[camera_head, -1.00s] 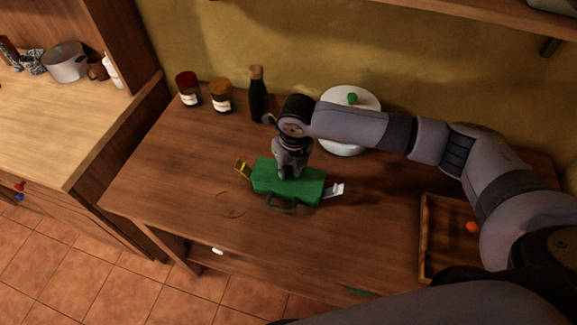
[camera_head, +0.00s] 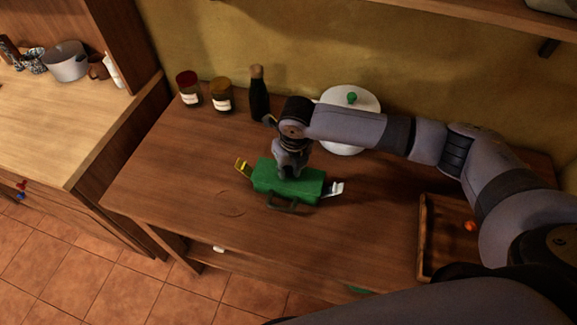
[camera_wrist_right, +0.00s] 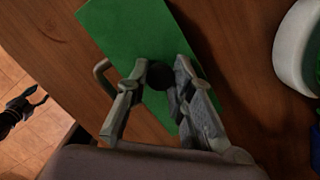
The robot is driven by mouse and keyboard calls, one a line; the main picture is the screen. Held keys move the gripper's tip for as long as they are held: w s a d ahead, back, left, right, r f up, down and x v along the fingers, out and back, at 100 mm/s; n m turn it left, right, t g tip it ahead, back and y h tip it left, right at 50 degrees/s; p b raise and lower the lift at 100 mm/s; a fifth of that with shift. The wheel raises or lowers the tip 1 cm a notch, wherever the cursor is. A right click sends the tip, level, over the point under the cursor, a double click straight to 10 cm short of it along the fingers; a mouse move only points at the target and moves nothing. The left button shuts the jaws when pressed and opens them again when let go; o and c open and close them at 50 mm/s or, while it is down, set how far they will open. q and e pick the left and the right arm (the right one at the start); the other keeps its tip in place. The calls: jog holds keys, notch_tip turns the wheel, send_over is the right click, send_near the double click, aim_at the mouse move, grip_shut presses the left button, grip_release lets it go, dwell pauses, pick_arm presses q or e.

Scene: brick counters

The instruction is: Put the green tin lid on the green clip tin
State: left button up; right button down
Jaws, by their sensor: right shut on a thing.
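The green tin lid (camera_head: 305,183) is a flat green slab with a dark round knob (camera_wrist_right: 161,75). My right gripper (camera_head: 290,176) is above it, its fingers shut on the knob, as the right wrist view shows. The green clip tin lies directly under the lid and is mostly hidden. Its yellow clip (camera_head: 243,168) on the left and pale clip (camera_head: 334,188) on the right stick outward, open. A dark handle (camera_head: 287,207) is at its front. I cannot tell whether the lid touches the rim all round. My left gripper (camera_wrist_right: 38,98) shows open and empty at the wrist view's left edge.
Two jars (camera_head: 221,97) and a dark bottle (camera_head: 259,96) stand at the back left. A white round pot (camera_head: 345,145) with a green knob is behind my right arm. A wooden tray (camera_head: 425,235) with an orange thing (camera_head: 470,226) is at right. The counter's left front is clear.

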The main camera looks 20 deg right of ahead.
jog(key=c, duration=1.3)
grip_release()
jog(key=o, duration=0.5)
jog(key=shift+c, duration=0.2)
jog(key=shift+r+p, duration=3.5)
jog(key=shift+p, duration=0.15)
